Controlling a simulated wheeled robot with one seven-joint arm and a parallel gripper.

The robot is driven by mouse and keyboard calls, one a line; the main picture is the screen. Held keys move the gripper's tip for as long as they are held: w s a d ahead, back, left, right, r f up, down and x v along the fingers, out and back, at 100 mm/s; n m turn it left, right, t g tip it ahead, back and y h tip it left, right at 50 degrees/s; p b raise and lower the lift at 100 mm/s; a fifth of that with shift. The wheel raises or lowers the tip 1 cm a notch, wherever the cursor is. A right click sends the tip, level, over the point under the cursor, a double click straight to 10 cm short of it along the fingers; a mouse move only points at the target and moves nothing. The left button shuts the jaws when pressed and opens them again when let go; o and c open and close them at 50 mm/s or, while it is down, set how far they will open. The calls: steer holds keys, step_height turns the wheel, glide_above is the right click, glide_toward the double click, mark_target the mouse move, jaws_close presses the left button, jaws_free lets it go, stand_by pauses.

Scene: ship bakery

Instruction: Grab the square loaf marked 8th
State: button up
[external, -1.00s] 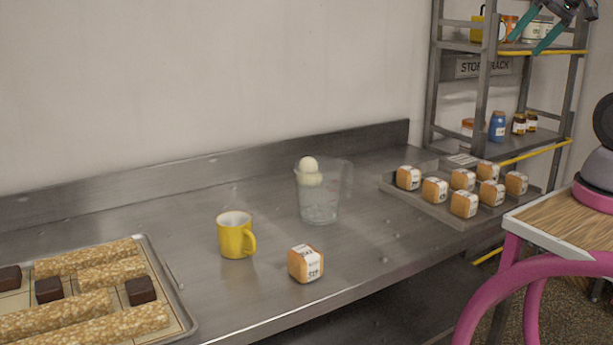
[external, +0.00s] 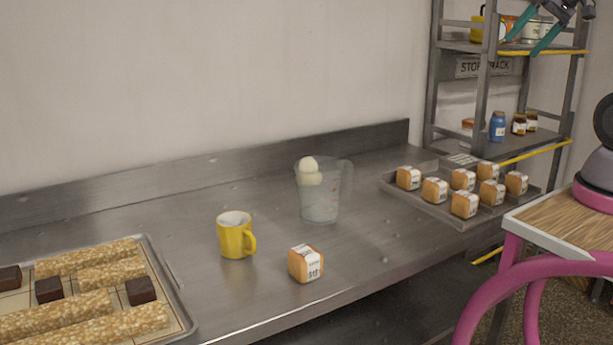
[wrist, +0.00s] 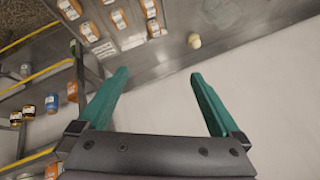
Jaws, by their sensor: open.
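Several square loaves (external: 464,205) with white labels sit on a metal tray (external: 428,205) at the right of the counter. One more square loaf (external: 303,264) stands alone near the counter's front edge, right of the yellow mug. The labels are too small to read surely, so I cannot tell which loaf is marked 8th. My gripper (external: 524,46) is high at the upper right, in front of the rack and well away from the loaves. In the wrist view my gripper (wrist: 160,73) is open and empty, with loaves (wrist: 118,19) beyond it at the top.
A yellow mug (external: 234,238) and a clear jug (external: 320,205) with pale balls stand on the counter. A tray of long nutty bars (external: 110,273) is at left. A storage rack (external: 483,95) with jars stands behind the loaf tray. Bare counter lies between jug and tray.

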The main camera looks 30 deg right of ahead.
steer(key=w+a+f+m+g+y, duration=0.1)
steer(key=w+a+f+g+y, duration=0.2)
steer(key=a, duration=0.5)
steer(key=m+g+y, duration=0.6)
steer(key=m+y, duration=0.5)
glide_above(294, 257)
steer(key=w+d, duration=0.4)
steer(key=d, duration=0.4)
step_height(294, 257, down, 27)
steer(key=shift+m+t+y, duration=0.5)
steer(key=shift+y, duration=0.1)
steer(key=s+a+f, duration=0.1)
steer(key=f, duration=0.2)
steer(key=s+a+f, duration=0.1)
steer(key=f, duration=0.2)
steer(key=s+a+f, duration=0.1)
steer(key=f, duration=0.3)
steer(key=shift+s, duration=0.1)
steer(key=shift+s+a+f, duration=0.2)
steer(key=shift+f, duration=0.3)
steer(key=shift+s+a, duration=0.15)
steer(key=shift+a, duration=2.3)
